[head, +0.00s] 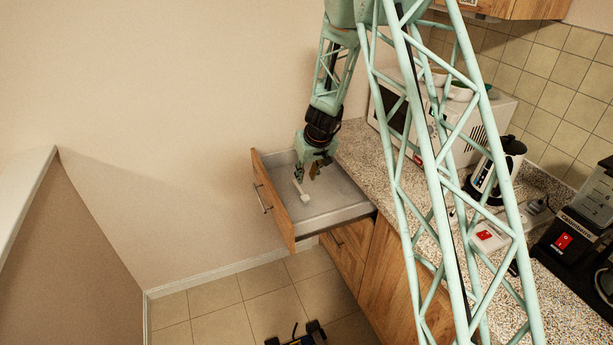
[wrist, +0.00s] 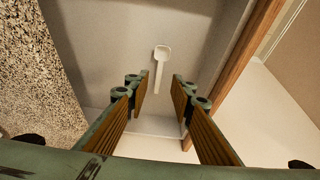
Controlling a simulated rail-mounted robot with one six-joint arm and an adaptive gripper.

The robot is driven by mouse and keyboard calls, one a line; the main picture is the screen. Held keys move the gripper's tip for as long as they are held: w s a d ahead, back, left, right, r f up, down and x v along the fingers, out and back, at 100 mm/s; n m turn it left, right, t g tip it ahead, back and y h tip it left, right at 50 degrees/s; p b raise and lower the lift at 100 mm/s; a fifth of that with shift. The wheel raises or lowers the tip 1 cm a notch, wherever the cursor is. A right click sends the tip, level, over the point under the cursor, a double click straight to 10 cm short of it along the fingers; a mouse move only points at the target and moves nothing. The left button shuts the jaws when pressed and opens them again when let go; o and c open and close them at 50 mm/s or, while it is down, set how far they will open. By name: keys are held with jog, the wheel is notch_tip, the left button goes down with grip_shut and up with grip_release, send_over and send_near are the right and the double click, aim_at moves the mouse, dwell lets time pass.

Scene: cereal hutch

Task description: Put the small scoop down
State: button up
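The small white scoop (head: 303,194) lies in the open drawer (head: 335,207). In the wrist view the scoop (wrist: 160,65) rests on the drawer's pale floor, its bowl away from me and its handle pointing back between my fingers. My gripper (head: 307,174) hangs over the drawer. In the wrist view my gripper (wrist: 156,98) is open, with a wide gap between its two ribbed fingers and nothing held. The scoop appears beyond the fingertips; I cannot tell the exact distance.
The drawer's wooden front (head: 272,199) stands to the left of my gripper. The speckled counter (head: 376,160) is to the right, with a microwave (head: 413,118), a kettle (head: 497,170) and a black coffee machine (head: 575,235). Tiled floor lies below, with a dark object (head: 300,338) on it.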

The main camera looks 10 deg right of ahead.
jog(key=shift+r, duration=0.1)
jog(key=s+a+r+y, duration=0.1)
jog(key=s+a+r, duration=0.2)
jog(key=s+r, duration=1.1)
jog(key=s+a+r, duration=0.2)
jog(key=s+r, duration=0.8)
jog(key=r, duration=0.8)
jog(key=s+r, duration=0.4)
jog(key=s, duration=0.4)
jog(key=s+r, duration=0.3)
jog(key=s, duration=0.5)
jog(key=s+d+m, duration=0.1)
jog(key=s, duration=1)
jog(key=s+d+h, duration=0.1)
jog(key=s+d, duration=0.1)
jog(key=s, duration=0.9)
jog(key=shift+s+d+r+m+g+h, duration=0.25)
jog(key=shift+d+r+m+g+h, duration=0.05)
jog(key=shift+r+m, duration=0.1)
jog(key=shift+d, duration=0.15)
